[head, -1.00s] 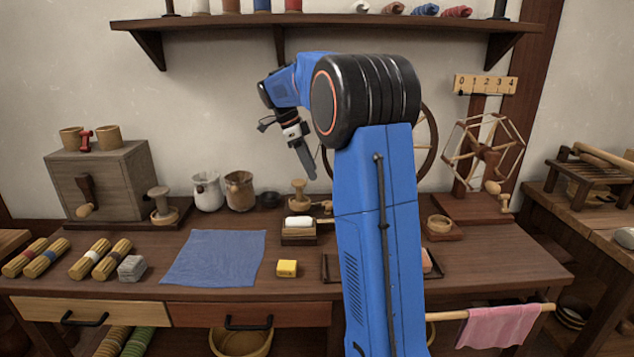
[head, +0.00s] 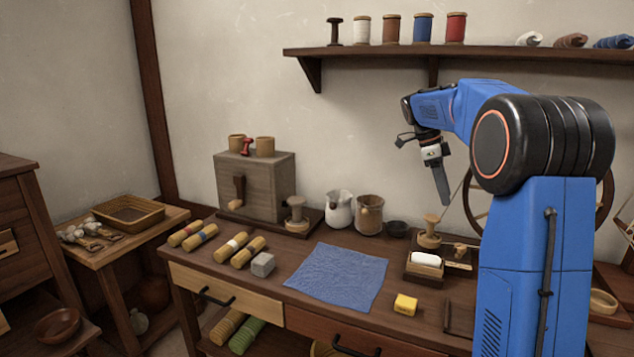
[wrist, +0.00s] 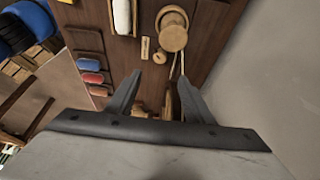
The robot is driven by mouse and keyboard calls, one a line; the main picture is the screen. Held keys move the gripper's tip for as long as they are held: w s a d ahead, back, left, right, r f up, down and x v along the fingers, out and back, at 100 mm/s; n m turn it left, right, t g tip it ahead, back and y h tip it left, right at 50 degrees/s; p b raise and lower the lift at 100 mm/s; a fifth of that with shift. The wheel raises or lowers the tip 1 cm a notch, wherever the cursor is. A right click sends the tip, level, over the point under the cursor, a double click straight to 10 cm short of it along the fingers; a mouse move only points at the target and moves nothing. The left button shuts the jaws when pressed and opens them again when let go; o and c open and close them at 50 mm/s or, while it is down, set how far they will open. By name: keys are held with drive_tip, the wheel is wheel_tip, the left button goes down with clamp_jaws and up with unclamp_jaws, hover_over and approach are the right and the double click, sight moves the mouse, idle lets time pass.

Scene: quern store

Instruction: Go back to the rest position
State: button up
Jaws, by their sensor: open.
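My gripper (head: 441,184) hangs at the end of my blue arm, above the back of the workbench (head: 272,296) in the head view. Its fingers point down, and only one shows clearly there. In the wrist view, my gripper (wrist: 157,97) has two dark fingers spread apart with nothing held between them. Below it, the wrist view shows a turned wooden spool (wrist: 173,32) on the bench and a white block (wrist: 122,16) in a holder. The head view also shows the spool (head: 430,232) and the white block (head: 427,259), both below the gripper.
A blue cloth (head: 337,278) lies flat on the bench, with a yellow block (head: 405,305) to its right. Jugs (head: 339,209) and a grey wooden box (head: 266,185) stand behind. A shelf (head: 385,50) with thread spools runs above. A side table (head: 105,256) stands left.

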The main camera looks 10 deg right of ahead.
drive_tip(key=s+a+f+n+t+y, duration=0.1)
drive_tip(key=s+a+n+t, duration=0.1)
drive_tip(key=s+a+n, duration=0.6)
drive_tip(key=s+a+n+t, duration=0.2)
drive_tip(key=s+a+n, duration=0.3)
drive_tip(key=s, duration=0.5)
drive_tip(key=s+a+f+n+t+y, duration=0.1)
drive_tip(key=s+a+f+n, duration=0.4)
drive_tip(key=s, duration=0.4)
drive_tip(key=s+a+f+n+t+y, duration=0.1)
drive_tip(key=s+a+f+n, duration=0.4)
drive_tip(key=s, duration=0.5)
wheel_tip(320, 180, down, 3)
drive_tip(key=shift+s+f+n+t+y, duration=0.1)
drive_tip(key=shift+s+n+t+y, duration=0.2)
drive_tip(key=shift+n+t, duration=0.55)
